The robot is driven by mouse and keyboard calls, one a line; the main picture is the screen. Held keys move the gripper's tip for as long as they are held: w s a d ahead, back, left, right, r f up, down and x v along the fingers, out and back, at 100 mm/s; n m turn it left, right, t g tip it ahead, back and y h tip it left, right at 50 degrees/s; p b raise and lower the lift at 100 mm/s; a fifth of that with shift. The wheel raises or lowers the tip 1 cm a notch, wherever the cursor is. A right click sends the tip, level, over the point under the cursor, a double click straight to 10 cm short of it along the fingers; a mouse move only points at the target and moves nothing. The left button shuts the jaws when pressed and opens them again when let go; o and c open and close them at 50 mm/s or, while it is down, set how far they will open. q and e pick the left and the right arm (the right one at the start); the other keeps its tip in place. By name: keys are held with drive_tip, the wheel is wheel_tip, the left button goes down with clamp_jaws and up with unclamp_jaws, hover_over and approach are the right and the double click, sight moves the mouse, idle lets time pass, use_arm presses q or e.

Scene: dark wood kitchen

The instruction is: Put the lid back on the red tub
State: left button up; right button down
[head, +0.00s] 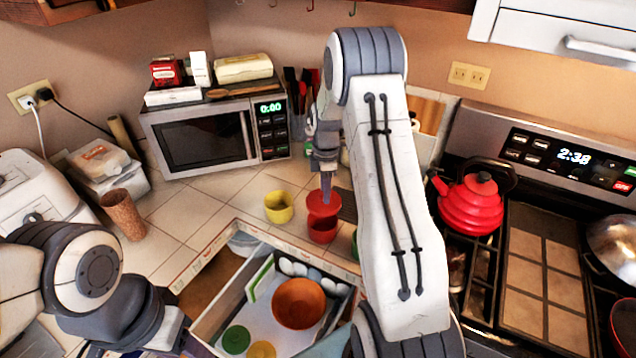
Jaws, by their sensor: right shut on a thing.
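The red tub (322,231) stands on the tiled counter near its front edge, beside a yellow tub (278,207). My right gripper (326,184) points down over the tub and is shut on the red lid (323,204). The lid shows above the tub and overlaps its far rim in the head view. I cannot tell whether lid and tub touch. Part of a green tub (355,245) shows beside my right arm, which hides the rest. My left arm is at the lower left; its gripper is out of view.
An open drawer below the counter holds an orange bowl (298,303), a green disc (236,340) and a yellow disc (262,349). A microwave (205,137) stands behind, a brown cup (123,214) to the left. A red kettle (471,206) is on the stove at right.

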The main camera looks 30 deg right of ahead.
sight(324, 205)
drive_tip(key=shift+w+a+f+b, duration=0.1)
drive_tip(key=shift+a+f+b, duration=0.05)
drive_tip(key=shift+f+b, duration=0.4)
drive_tip(key=shift+w+a+f+b, duration=0.1)
drive_tip(key=shift+f+b, duration=0.25)
drive_tip(key=shift+f, duration=0.3)
drive_tip(key=shift+s+f+b, duration=0.1)
drive_tip(key=shift+f+b, duration=1.2)
drive_tip(key=shift+f, duration=0.65)
drive_tip(key=shift+d+r, duration=0.1)
drive_tip(key=shift+d, duration=0.05)
drive_tip(key=shift+f, duration=0.2)
unclamp_jaws()
idle(0.4)
